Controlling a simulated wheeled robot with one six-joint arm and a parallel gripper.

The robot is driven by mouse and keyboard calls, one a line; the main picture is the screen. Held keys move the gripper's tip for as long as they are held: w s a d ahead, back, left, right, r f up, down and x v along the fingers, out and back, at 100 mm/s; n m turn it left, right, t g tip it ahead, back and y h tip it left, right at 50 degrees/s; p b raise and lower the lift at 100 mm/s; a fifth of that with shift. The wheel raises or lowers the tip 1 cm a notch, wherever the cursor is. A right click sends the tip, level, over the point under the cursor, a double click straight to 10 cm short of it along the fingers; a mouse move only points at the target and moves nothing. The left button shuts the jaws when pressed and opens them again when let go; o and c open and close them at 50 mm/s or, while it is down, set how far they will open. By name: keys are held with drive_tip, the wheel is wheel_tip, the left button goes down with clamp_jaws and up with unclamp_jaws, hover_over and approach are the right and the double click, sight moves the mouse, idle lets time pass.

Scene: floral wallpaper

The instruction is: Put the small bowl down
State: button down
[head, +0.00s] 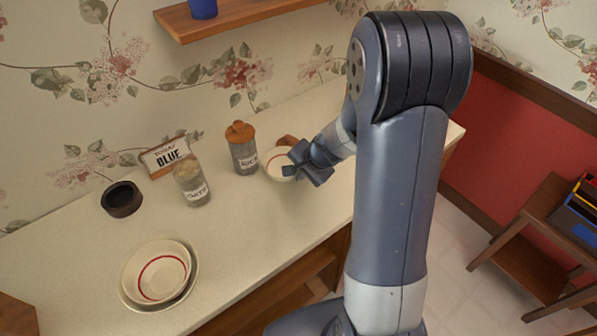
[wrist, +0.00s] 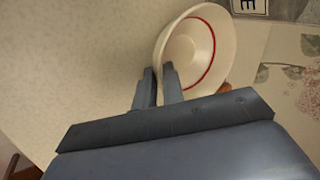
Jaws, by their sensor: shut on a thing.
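The small bowl (head: 277,163) is cream with a red ring inside. It is at the back of the counter, right of the rice jar. It also shows in the wrist view (wrist: 187,52), tilted, with its inside facing the camera. My gripper (head: 296,166) is shut on the bowl's near rim; the two fingers (wrist: 160,76) show on either side of the rim in the wrist view. I cannot tell whether the bowl touches the counter. The fingers hide part of its rim.
The rice jar (head: 243,155) stands close left of the bowl, with an oats jar (head: 193,188), a "TODAY BLUE" sign (head: 166,154) and a dark round dish (head: 122,201) further left. Another red-ringed bowl (head: 158,272) sits front left. The counter's (head: 255,225) middle is clear.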

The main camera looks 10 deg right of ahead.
drive_tip(key=c, duration=1.5)
unclamp_jaws()
